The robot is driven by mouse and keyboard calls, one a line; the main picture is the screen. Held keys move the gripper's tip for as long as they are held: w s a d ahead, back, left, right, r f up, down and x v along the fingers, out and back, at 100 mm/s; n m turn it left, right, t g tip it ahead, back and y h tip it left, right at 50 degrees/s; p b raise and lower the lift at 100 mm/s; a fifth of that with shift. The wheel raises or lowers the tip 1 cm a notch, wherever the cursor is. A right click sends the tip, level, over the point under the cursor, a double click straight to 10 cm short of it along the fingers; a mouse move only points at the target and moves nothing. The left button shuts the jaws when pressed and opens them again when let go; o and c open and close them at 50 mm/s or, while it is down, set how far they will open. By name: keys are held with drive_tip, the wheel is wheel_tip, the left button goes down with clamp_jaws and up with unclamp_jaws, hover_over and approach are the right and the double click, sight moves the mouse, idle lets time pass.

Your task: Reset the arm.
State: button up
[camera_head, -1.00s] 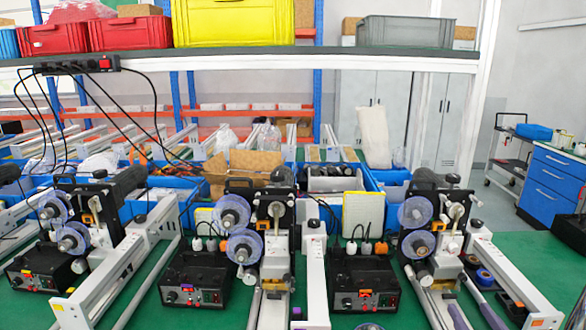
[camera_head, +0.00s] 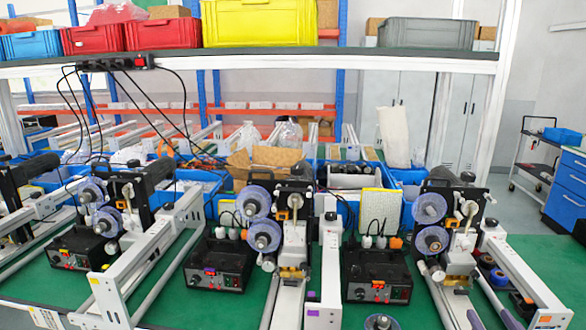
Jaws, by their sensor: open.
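Neither my arm nor my gripper can be made out in the head view. Several coder machines stand in a row on the green table (camera_head: 40,285). One coder (camera_head: 95,207) with clear reels and a black control box (camera_head: 84,247) is left of centre. Another coder (camera_head: 262,217) with a control box (camera_head: 218,267) is in the middle. A third coder (camera_head: 432,222) with a control box (camera_head: 375,276) is at the right. Part of one more coder shows at the left edge.
A shelf (camera_head: 400,62) above the table holds red crates (camera_head: 160,34), a yellow crate (camera_head: 258,22) and a grey crate (camera_head: 426,33). A power strip (camera_head: 115,63) hangs cables below it. A blue drawer cabinet (camera_head: 566,195) and a cart (camera_head: 535,165) stand at the right, beside open floor.

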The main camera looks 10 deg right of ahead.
drive_tip(key=w+a+r+g, duration=0.2)
drive_tip(key=w+a+g, duration=0.15)
drive_tip(key=a, duration=0.35)
drive_tip(key=w+a+r+g, duration=0.3)
drive_tip(key=w+a, duration=0.1)
drive_tip(key=a, duration=0.3)
drive_tip(key=s+a+n+g+y, duration=0.1)
drive_tip(key=s+a+g+y, duration=0.1)
drive_tip(key=s+a, duration=0.4)
drive_tip(key=s+a+n+g+y, duration=0.2)
drive_tip(key=s+a, duration=0.5)
drive_tip(key=a, duration=1)
drive_tip(key=shift+s+r+y, duration=0.15)
drive_tip(key=shift+r+y, duration=0.05)
drive_tip(key=shift+y, duration=0.6)
drive_tip(key=shift+c, duration=0.7)
